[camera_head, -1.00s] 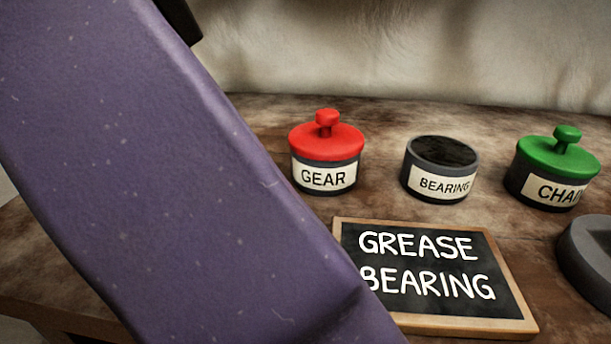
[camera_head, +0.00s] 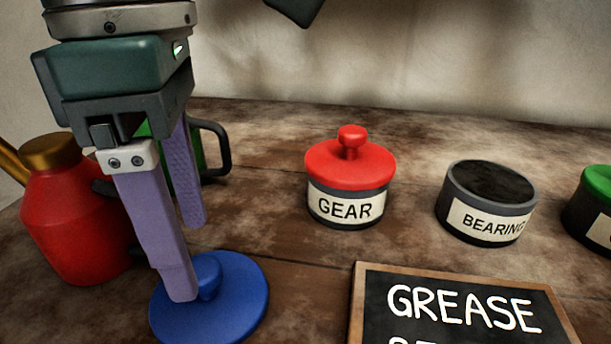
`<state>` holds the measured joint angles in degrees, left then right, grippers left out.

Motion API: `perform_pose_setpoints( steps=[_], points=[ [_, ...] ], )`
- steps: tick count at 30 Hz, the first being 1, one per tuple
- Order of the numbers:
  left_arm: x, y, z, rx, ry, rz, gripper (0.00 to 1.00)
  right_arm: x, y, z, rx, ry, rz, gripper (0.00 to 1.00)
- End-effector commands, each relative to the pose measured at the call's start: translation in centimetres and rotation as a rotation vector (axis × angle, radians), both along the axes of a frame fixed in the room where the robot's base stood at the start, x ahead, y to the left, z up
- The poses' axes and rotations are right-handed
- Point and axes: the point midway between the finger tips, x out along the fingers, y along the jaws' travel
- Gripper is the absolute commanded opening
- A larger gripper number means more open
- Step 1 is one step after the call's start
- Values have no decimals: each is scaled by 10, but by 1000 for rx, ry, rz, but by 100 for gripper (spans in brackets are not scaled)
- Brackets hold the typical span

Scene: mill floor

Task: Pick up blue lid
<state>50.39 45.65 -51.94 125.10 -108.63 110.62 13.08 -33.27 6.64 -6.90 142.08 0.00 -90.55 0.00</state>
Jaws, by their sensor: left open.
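The blue lid (camera_head: 238,308), a flat disc with a round knob, lies on the wooden bench at the lower left of the head view. My left gripper (camera_head: 190,262) points down over it with its two purple fingers apart. The nearer fingertip overlaps the left part of the knob in the picture. The other finger ends higher in the picture, behind the knob. I cannot tell whether either finger touches the knob. The open BEARING pot (camera_head: 487,227) with dark contents stands at the right, without a lid.
A red oil can (camera_head: 75,215) stands just left of the gripper, with a green, dark-handled vessel (camera_head: 213,160) behind. The red-lidded GEAR pot (camera_head: 348,180), a partly cut-off green-lidded pot (camera_head: 592,210) and a GREASE chalkboard (camera_head: 460,305) lie to the right.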

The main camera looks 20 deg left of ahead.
Motion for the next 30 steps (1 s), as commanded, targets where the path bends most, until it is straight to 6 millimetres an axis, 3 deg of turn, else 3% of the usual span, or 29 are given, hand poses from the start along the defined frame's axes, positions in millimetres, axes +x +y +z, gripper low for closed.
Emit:
perform_pose_setpoints(
  steps=[3,6,14,30],
  points=[
    [1,-2,-21,1,4,0,71,0,0,-4,0,0,0,100],
    [1,-2,-29,0,1,1,71,0,0,-5,-1,1,1,100],
    [1,-2,-31,-1,1,0,70,0,-1,-5,-5,0,4,100],
    [1,-2,-30,-1,0,0,9,0,-2,-5,-7,0,4,100]
  ],
)
